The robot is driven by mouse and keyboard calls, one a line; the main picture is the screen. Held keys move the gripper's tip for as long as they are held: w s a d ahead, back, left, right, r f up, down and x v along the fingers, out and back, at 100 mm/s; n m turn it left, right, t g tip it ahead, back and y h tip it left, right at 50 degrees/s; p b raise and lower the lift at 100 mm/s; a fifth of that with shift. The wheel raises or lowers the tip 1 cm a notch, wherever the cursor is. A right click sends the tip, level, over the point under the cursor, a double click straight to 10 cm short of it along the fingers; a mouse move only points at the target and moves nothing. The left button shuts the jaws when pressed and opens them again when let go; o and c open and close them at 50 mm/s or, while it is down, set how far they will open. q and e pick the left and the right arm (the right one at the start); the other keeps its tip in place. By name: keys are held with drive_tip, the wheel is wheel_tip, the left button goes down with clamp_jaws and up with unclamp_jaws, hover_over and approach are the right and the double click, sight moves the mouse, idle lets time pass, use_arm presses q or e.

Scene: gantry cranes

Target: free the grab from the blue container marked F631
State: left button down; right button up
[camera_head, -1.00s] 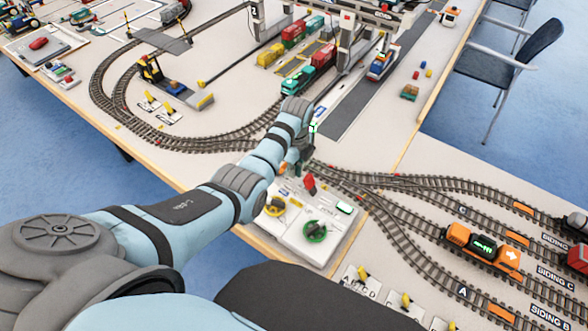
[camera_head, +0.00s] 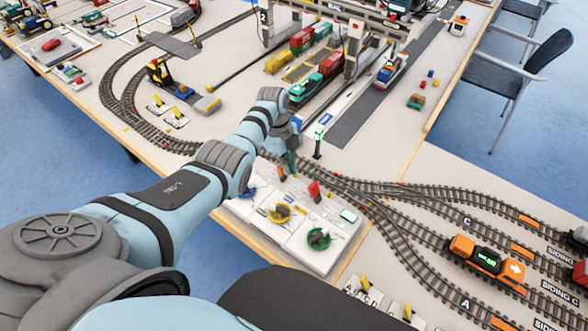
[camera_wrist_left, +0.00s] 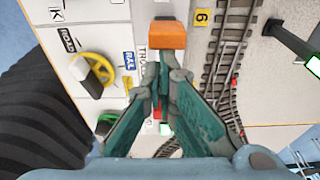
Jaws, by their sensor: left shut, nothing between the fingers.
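The control panel (camera_head: 341,243) at the table's near edge carries a yellow wheel (camera_head: 279,213), a green wheel (camera_head: 318,239), a red lever (camera_head: 314,190) and a blue knob (camera_head: 249,193). My left gripper (camera_head: 288,170) is low over the panel's far end, beside a small orange piece. In the left wrist view my left gripper (camera_wrist_left: 163,84) is shut and empty, its teal fingers pointing at an orange lever handle (camera_wrist_left: 167,36). Whether they touch it I cannot tell. The yellow wheel lies left, by labels ROAD and RAIL. I cannot make out a container marked F631 or the grab. My right gripper is out of view.
The gantry crane (camera_head: 353,45) stands at the back over a train with a teal locomotive (camera_head: 303,92) and red wagons. A blue and white vehicle (camera_head: 391,71) is on the grey road lane. A signal post (camera_head: 318,145) stands just right of my left gripper.

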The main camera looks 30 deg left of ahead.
use_arm(q)
drive_tip(key=shift+a+r, duration=0.1)
drive_tip(key=shift+a, duration=0.35)
drive_tip(key=shift+w, duration=0.1)
drive_tip(key=shift+r+p, duration=0.85)
drive_tip(key=a+r+p, duration=0.2)
drive_tip(key=a+r, duration=0.4)
drive_tip(key=r, duration=0.1)
drive_tip(key=shift+w+a, duration=0.35)
drive_tip(key=shift+w, duration=0.1)
idle(0.6)
